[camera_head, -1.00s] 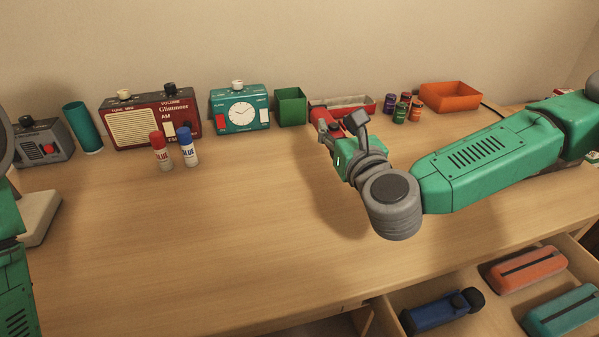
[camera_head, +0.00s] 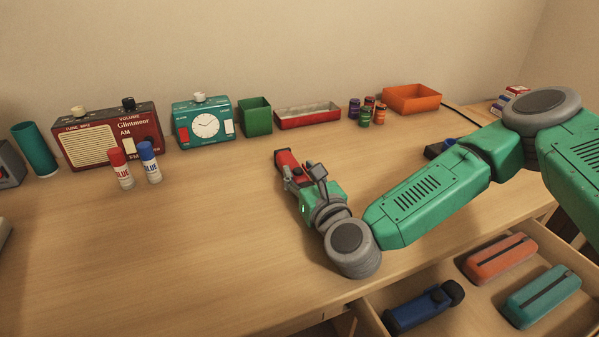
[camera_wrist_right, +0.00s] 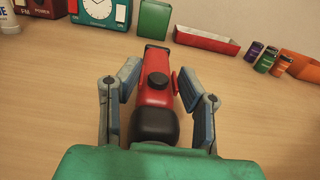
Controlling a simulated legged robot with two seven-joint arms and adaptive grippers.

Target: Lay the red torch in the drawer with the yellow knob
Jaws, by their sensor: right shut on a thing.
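The red torch (camera_head: 286,160) is in my right gripper (camera_head: 294,179), over the desktop left of centre in the head view. In the right wrist view the torch (camera_wrist_right: 156,88) lies lengthwise between the two fingers, its black end toward my palm. The fingers of the right gripper (camera_wrist_right: 157,82) are closed along its sides. An open drawer (camera_head: 373,316) shows at the lower right, holding a dark blue torch (camera_head: 423,307), an orange case (camera_head: 499,259) and a teal case (camera_head: 542,297). No yellow knob is visible. My left gripper is out of view.
Along the back stand a red radio (camera_head: 108,138), a teal clock radio (camera_head: 202,122), a green box (camera_head: 255,117), a red tray (camera_head: 308,115), small jars (camera_head: 366,112) and an orange bin (camera_head: 412,99). Two glue sticks (camera_head: 149,162) stand at left. The desktop's front middle is clear.

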